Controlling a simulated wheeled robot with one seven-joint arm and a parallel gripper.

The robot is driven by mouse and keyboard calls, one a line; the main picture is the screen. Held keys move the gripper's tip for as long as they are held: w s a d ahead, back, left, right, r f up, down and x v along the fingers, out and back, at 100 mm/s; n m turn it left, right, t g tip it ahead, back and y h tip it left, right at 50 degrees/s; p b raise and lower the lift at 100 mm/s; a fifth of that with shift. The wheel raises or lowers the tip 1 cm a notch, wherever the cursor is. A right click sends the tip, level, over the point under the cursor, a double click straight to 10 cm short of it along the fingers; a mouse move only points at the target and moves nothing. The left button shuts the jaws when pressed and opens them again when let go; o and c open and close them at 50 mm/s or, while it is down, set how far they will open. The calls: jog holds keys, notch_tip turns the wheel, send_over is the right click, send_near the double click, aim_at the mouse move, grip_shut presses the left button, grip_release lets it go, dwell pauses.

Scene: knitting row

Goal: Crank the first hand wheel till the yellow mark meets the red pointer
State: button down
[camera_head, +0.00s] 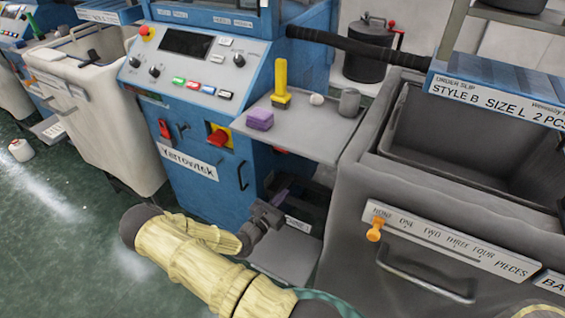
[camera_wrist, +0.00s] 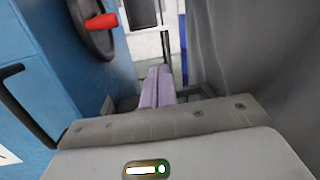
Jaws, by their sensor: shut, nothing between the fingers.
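In the wrist view, a dark hand wheel (camera_wrist: 90,32) with a red grip (camera_wrist: 101,21) sits on the blue machine side at upper left; its top is cut off by the frame edge. I see no yellow mark or red pointer on the part that shows. My gripper (camera_wrist: 157,70) is shut, its two lavender fingers together and empty, below and right of the wheel and apart from it. In the head view my gripper (camera_head: 281,196) is low beside the blue Yarrowtek machine (camera_head: 200,185), under its side shelf. The wheel cannot be made out there.
The shelf (camera_head: 300,128) above my gripper carries a yellow tool (camera_head: 281,82), a purple block (camera_head: 260,119) and a grey cup (camera_head: 349,102). A grey bin (camera_head: 440,215) stands close on the right, leaving a narrow gap. Green floor (camera_head: 60,240) is open at left.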

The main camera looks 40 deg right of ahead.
jog(key=shift+w+a+f+n+t+y, duration=0.2)
jog(key=shift+w+a+n+t, duration=0.1)
jog(key=shift+w+n+t, duration=0.3)
jog(key=shift+w+a+f+n+t+y, duration=0.1)
jog(key=shift+w+a+n+t+y, duration=0.15)
jog(key=shift+w+n+t, duration=0.3)
jog(key=shift+w+a+f+n+t+y, duration=0.15)
jog(key=shift+w+a+n+t, duration=0.15)
jog(key=shift+w+n+t, duration=0.25)
jog(key=shift+s, duration=0.1)
jog(key=w+d+r+b, duration=0.1)
jog(key=w+d+r, duration=0.4)
jog(key=d, duration=0.4)
jog(key=shift+r, duration=0.25)
jog(key=shift+r, duration=0.1)
